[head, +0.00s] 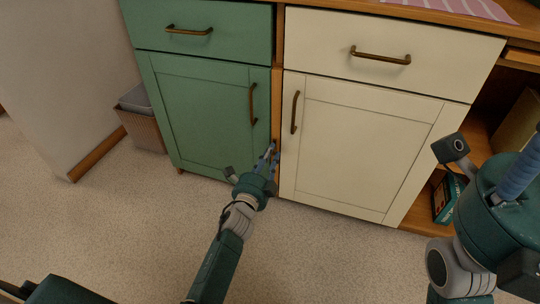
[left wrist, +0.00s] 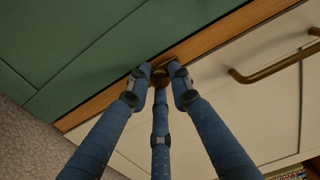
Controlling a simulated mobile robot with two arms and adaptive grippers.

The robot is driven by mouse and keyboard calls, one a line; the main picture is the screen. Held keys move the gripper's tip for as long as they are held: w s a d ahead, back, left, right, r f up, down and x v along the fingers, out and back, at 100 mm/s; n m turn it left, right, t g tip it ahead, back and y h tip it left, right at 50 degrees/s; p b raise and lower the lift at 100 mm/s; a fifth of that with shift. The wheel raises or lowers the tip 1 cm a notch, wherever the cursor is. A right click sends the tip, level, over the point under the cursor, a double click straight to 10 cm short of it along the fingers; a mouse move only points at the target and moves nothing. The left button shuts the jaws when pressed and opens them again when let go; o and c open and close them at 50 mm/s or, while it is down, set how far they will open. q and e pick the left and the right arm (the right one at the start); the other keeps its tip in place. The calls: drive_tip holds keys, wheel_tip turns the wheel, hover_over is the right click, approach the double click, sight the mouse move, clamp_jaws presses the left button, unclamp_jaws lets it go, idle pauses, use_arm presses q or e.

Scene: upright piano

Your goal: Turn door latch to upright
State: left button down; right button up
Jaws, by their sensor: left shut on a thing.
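The door latch (left wrist: 160,77) is a small brown-brass piece on the wooden strip between the green cabinet door (head: 205,115) and the cream cabinet door (head: 360,140). My left gripper (head: 270,153) reaches this strip low down, with its blue fingers closed around the latch. In the left wrist view the left gripper (left wrist: 161,78) has fingertips on both sides of the latch and a third finger below it. The fingers hide most of the latch, so I cannot tell its angle. My right gripper (head: 518,170) shows only in part at the right edge, away from the doors.
The cream door's handle (head: 294,112) and the green door's handle (head: 252,104) flank the strip. Drawers with brass handles sit above. A woven bin (head: 140,128) stands left of the cabinet, and an open shelf with a teal box (head: 447,199) is at right. The floor in front is clear.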

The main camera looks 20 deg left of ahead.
use_arm(q)
drive_tip(key=shift+d, duration=0.35)
drive_tip(key=c, duration=1.6)
unclamp_jaws()
drive_tip(key=shift+d, duration=0.1)
drive_tip(key=shift+o, duration=0.2)
drive_tip(key=shift+s+a, duration=0.2)
drive_tip(key=s, duration=1.1)
drive_tip(key=shift+s+a, duration=0.15)
drive_tip(key=shift+s, duration=0.15)
